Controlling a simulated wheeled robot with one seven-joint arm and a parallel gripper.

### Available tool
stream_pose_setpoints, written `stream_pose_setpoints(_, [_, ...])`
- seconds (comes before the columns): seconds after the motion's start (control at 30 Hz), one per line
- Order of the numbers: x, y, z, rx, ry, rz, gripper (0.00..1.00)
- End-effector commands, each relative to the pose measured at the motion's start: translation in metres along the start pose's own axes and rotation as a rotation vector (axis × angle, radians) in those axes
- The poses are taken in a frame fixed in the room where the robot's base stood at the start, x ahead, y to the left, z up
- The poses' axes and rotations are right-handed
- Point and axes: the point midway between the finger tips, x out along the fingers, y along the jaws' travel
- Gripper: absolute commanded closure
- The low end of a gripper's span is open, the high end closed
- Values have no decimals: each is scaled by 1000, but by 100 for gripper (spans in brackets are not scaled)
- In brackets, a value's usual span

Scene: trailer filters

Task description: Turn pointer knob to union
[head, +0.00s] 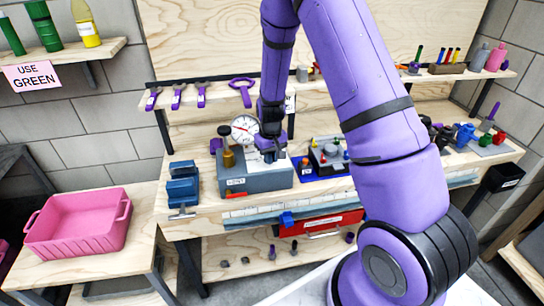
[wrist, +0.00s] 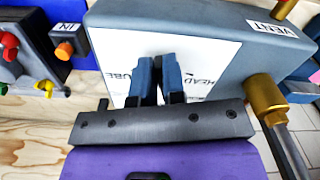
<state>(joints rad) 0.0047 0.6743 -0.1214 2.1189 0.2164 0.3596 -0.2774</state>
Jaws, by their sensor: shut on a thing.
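A grey box (head: 255,182) stands on the wooden bench, with a gauge (head: 244,128) behind it. In the wrist view the box (wrist: 125,22) has a white plate (wrist: 115,50) with printed words, of which "HEAD" and part of a word ending "UBE" show; no "union" is readable. My gripper (wrist: 160,70) is over this plate, its two dark blue fingers close together and shut on the pointer knob. The fingers hide the knob, so I cannot tell which way it points. In the head view my gripper (head: 270,153) is at the top of the box.
A brass fitting (wrist: 264,95) stands close to my gripper in the wrist view, near the "VENT" label (wrist: 272,28). A block with coloured knobs (head: 328,155) is right of the box, a blue vise (head: 183,185) left. A tool shelf (head: 215,97) runs behind.

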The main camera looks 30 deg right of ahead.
Motion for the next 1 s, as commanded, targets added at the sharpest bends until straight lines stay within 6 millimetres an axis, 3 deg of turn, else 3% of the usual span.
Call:
stream_pose_setpoints(0.4, [0, -5, -1, 238, 0, 0, 100])
stream_pose_setpoints(1.0, [0, -7, -1, 289, 0, 0, 100])
